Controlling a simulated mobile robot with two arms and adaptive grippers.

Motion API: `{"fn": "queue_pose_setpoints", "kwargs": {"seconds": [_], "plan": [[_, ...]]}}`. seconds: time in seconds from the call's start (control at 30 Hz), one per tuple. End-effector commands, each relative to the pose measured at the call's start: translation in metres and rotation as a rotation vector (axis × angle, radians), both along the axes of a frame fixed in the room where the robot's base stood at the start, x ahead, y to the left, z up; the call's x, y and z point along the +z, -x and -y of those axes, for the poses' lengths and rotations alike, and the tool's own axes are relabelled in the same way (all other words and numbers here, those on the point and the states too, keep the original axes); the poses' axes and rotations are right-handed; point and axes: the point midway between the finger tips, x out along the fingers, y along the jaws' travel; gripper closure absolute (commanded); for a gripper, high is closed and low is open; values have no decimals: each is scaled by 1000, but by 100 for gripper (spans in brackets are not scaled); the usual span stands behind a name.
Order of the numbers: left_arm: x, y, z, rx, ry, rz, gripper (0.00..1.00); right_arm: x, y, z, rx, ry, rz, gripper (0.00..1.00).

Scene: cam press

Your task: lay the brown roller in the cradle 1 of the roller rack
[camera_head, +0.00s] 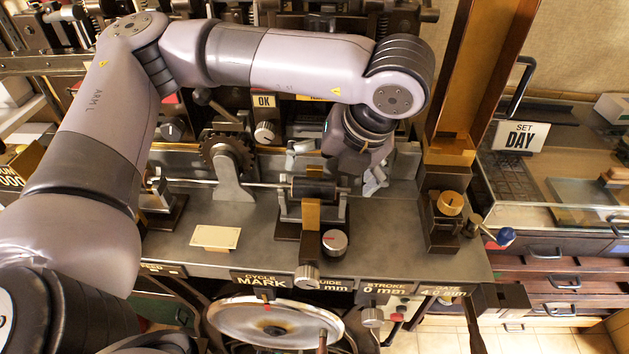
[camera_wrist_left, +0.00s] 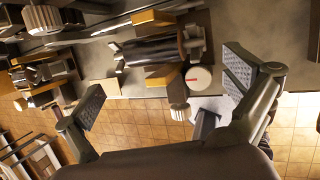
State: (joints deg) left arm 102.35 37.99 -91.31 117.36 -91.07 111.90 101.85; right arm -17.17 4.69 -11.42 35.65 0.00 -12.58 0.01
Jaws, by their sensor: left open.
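A dark roller (camera_head: 314,188), nearly black-brown, lies horizontally on a thin shaft in a metal holder on the press bed. It also shows in the left wrist view (camera_wrist_left: 152,49), beyond the fingers. My left gripper (camera_head: 338,170) hangs just above and behind the roller. Its fingers are spread wide with nothing between them, as the left wrist view (camera_wrist_left: 165,90) shows, and they look apart from the roller. I cannot make out the roller rack or its cradle 1 with certainty. My right gripper is not in view.
A toothed wheel (camera_head: 227,155) stands left of the roller. A brass upright (camera_head: 459,110) rises at right. A handwheel (camera_head: 275,322) is below the front edge.

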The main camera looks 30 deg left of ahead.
Motion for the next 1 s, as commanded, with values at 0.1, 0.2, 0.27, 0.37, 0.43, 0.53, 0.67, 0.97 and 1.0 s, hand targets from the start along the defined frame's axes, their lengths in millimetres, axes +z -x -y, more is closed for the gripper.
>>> {"fn": "queue_pose_setpoints", "kwargs": {"seconds": [0.1, 0.2, 0.27, 0.37, 0.43, 0.53, 0.67, 0.97, 1.0], "plan": [[-7, -1, -3, -1, 0, 0, 0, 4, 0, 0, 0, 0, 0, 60], [-11, -3, -6, -1, 0, 0, 0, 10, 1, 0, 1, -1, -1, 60], [-16, -6, -9, 1, -1, -4, 0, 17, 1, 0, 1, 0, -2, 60], [-27, -12, -16, 1, -1, -4, 0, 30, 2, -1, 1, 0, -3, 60], [-39, -14, -20, 0, -2, -4, 0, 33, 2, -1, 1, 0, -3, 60], [-50, -16, -23, 0, -1, -2, 0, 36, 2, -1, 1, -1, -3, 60], [-55, -17, -25, -2, 1, 1, 0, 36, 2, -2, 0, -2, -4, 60], [-55, -17, -24, -1, 0, 1, 10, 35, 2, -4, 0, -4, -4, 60], [-55, -17, -24, -1, 0, 1, 13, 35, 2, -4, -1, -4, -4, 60]]}}
